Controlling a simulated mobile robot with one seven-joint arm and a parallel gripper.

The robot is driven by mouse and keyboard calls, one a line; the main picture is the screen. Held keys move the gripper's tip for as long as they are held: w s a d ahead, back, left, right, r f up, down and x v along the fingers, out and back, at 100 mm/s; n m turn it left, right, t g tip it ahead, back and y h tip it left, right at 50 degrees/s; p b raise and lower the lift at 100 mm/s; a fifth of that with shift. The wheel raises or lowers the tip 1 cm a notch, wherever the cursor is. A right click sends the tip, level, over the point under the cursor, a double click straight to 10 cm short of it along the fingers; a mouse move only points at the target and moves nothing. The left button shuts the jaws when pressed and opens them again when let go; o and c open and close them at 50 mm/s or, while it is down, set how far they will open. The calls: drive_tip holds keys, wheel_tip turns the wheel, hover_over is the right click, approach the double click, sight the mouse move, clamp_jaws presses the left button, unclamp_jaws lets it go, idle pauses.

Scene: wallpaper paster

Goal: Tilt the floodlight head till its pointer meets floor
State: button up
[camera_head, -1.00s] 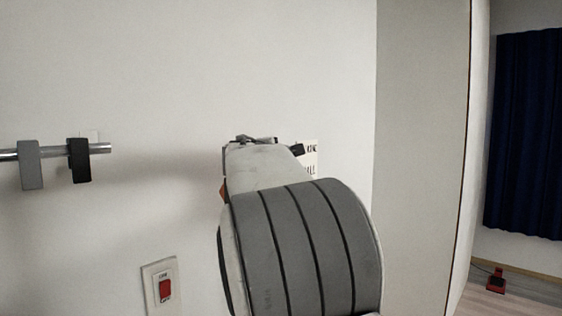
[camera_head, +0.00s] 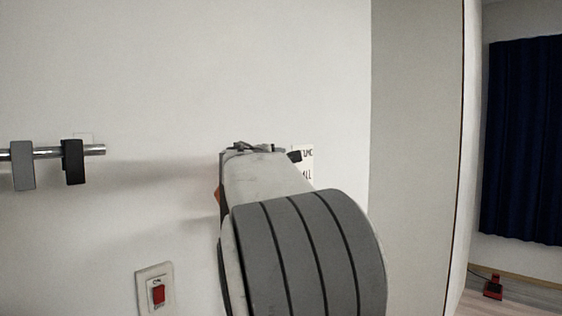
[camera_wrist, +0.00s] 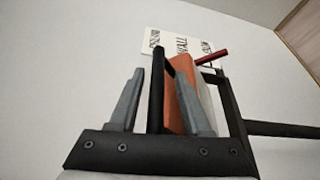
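In the wrist view the floodlight head (camera_wrist: 178,82) shows as an orange body in a black frame. A black upright bar (camera_wrist: 156,95) stands in front of it. The red pointer (camera_wrist: 212,57) reaches over the lower right part of the white label plate (camera_wrist: 180,43), near its right-hand word; WALL is the middle word. The outer words are hard to read. My gripper (camera_wrist: 160,72) is open, with its grey fingers apart and the black bar between them. The right finger overlaps the orange body; contact cannot be told. In the head view my arm hides most of the floodlight.
A rail (camera_head: 95,150) with a grey block (camera_head: 23,165) and a black block (camera_head: 73,162) sticks out at the left. A red switch (camera_head: 158,292) is on the wall below. A pale panel (camera_head: 415,150) stands at the right, with a dark blue curtain (camera_head: 522,140) beyond.

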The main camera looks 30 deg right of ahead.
drive_tip(key=shift+s+r, duration=0.1)
drive_tip(key=f+v, duration=0.1)
drive_tip(key=v, duration=1.6)
drive_tip(key=shift+r, duration=0.5)
drive_tip(key=shift+s, duration=0.15)
drive_tip(key=s+f+m+g+y, duration=0.4)
drive_tip(key=s+f+m+y, duration=0.15)
drive_tip(key=s+f, duration=0.95)
drive_tip(key=s+a+f+m+g+y, duration=0.1)
drive_tip(key=s+a+f+m+y, duration=0.1)
drive_tip(key=s+a+f+y, duration=0.4)
drive_tip(key=s+a+f+m+g+y, duration=0.1)
drive_tip(key=s+a+f+m+y, duration=0.25)
drive_tip(key=f, duration=0.55)
wheel_tip(320, 180, up, 23)
drive_tip(key=s+n+h+p, duration=0.1)
drive_tip(key=h+p, duration=0.1)
drive_tip(key=p, duration=2)
drive_tip(key=shift+a, duration=0.3)
